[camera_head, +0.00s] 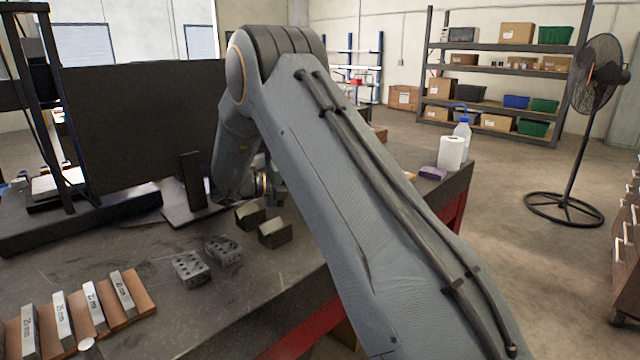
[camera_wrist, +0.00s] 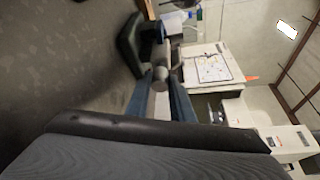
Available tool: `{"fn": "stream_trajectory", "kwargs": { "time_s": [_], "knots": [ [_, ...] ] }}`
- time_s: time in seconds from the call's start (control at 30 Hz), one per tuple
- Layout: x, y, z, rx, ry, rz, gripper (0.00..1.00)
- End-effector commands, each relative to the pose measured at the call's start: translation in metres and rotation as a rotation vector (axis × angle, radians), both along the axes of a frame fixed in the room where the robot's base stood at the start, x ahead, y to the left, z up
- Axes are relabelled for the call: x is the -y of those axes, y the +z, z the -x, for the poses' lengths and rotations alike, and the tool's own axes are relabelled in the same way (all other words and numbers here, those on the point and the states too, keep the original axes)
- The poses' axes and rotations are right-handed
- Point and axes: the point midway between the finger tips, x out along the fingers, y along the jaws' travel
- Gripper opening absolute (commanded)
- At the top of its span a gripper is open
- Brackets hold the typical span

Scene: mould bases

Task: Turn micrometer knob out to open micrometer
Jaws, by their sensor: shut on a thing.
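The micrometer shows in the wrist view, with a dark C-shaped frame (camera_wrist: 128,44) ahead of my fingers. Its grey round knob (camera_wrist: 160,74) lies between the fingertips. My gripper (camera_wrist: 160,86) is shut on the knob, with one blue-grey finger on each side of it. I cannot read the scale or see how wide the micrometer's measuring gap is. In the head view, my arm hides the micrometer and my fingertips.
On the dark workbench (camera_head: 150,240) lie two drilled metal blocks (camera_head: 190,268), two V-shaped blocks (camera_head: 275,232) and labelled gauge blocks (camera_head: 63,318) in a wooden holder. A dark monitor (camera_head: 140,125) stands behind. A paper roll (camera_head: 451,152) and bottle (camera_head: 462,130) stand right.

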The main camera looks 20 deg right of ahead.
Motion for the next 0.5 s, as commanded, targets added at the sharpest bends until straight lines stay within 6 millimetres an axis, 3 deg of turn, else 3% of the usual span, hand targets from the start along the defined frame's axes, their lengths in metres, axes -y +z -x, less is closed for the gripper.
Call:
{"fn": "stream_trajectory", "kwargs": {
  "time_s": [0.23,0.27,0.33,0.5],
  "knots": [
    [-0.0022,0.0019,-0.0028,0.006,0.009,0.000,0.00],
    [-0.0022,0.0019,-0.0028,0.006,0.008,0.000,0.26],
    [-0.0017,0.0017,-0.0023,0.006,0.007,0.000,0.38],
    [0.0004,0.0010,-0.0011,0.004,0.002,0.000,0.39]
  ]
}}
